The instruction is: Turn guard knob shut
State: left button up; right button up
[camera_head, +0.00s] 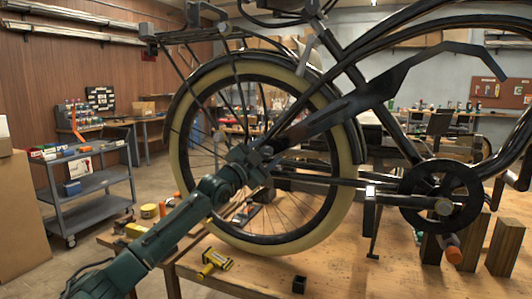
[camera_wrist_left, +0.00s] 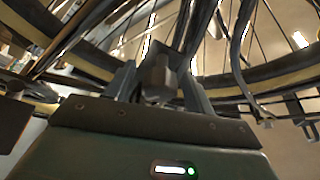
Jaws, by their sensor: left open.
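My left gripper (camera_head: 256,158) reaches up from the lower left to the hub area of the bike's rear wheel, at the rear end of the long dark chain guard (camera_head: 350,100). In the left wrist view its two fingers (camera_wrist_left: 158,92) stand apart. A dark, rounded knob (camera_wrist_left: 158,76) shows between them, in front of the spokes. I cannot tell whether either finger touches it. In the head view the gripper hides the knob. My right gripper is not in view.
The cream-tyred wheel (camera_head: 178,150) stands over the wooden bench (camera_head: 330,278). A yellow tool (camera_head: 216,262) and a small black block (camera_head: 299,285) lie on the bench. The crank and chainring (camera_head: 440,195) are at the right, near wooden blocks (camera_head: 503,245). A grey cart (camera_head: 92,185) stands at the left.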

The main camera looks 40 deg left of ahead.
pick_arm(q)
jog(key=shift+c, duration=0.2)
jog(key=c, duration=0.9)
